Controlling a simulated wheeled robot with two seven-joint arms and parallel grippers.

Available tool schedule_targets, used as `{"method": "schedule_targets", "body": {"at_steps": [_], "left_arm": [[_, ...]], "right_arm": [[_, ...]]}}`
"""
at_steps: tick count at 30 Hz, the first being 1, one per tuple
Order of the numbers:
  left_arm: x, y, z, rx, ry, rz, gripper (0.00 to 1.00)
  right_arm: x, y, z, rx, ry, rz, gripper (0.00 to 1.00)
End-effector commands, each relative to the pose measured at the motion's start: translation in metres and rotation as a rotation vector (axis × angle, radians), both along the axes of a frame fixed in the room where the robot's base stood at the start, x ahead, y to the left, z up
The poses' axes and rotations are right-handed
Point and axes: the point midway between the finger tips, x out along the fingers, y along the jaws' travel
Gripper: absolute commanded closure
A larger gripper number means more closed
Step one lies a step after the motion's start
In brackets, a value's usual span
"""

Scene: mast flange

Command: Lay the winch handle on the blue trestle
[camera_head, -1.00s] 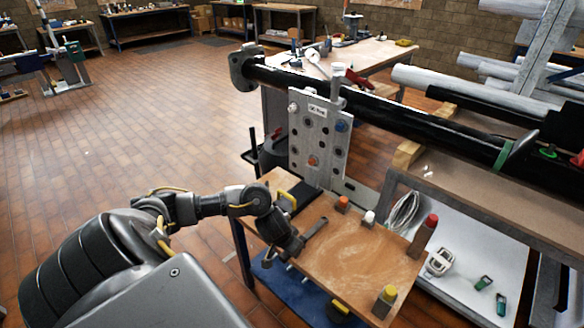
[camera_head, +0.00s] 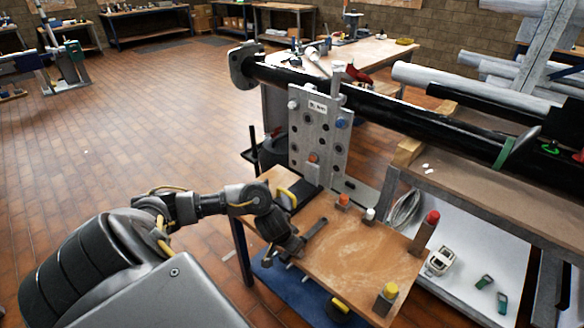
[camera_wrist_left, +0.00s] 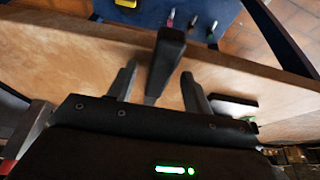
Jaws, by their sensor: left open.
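The winch handle, a dark grey bar (camera_head: 316,230), appears at the left part of the wooden top (camera_head: 352,262) of a stand with a dark blue leg (camera_head: 241,255), which I take as the blue trestle. My left gripper (camera_head: 292,246) is low over that top beside the bar. In the left wrist view, the dark bar with a thicker end (camera_wrist_left: 168,52) stands between the two spread fingers of my left gripper (camera_wrist_left: 158,88), with gaps on both sides. Whether the bar rests fully on the wood is hard to tell. My right gripper is out of view.
A grey drilled plate (camera_head: 320,135) and black mast (camera_head: 420,122) rise behind. A blue lower shelf (camera_head: 285,285) lies below. The top's middle is clear.

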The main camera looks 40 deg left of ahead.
Motion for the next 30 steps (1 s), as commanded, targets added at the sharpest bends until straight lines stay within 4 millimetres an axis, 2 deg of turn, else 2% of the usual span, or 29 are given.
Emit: {"method": "schedule_targets", "body": {"at_steps": [5,13,19,24,30], "left_arm": [[-0.002,0.0,0.006,0.0,0.001,-0.001,0.49],[-0.019,0.0,0.055,0.002,-0.002,-0.002,0.49],[-0.032,-0.001,0.087,0.001,-0.002,-0.002,0.49],[-0.039,-0.002,0.099,-0.001,0.0,-0.001,0.49],[-0.04,-0.002,0.1,0.0,0.001,0.0,0.49]], "right_arm": [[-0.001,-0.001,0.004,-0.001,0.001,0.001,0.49],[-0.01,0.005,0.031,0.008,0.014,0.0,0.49],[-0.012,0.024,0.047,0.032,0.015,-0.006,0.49],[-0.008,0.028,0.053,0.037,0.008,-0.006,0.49],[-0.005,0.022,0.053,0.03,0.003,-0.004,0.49]]}}
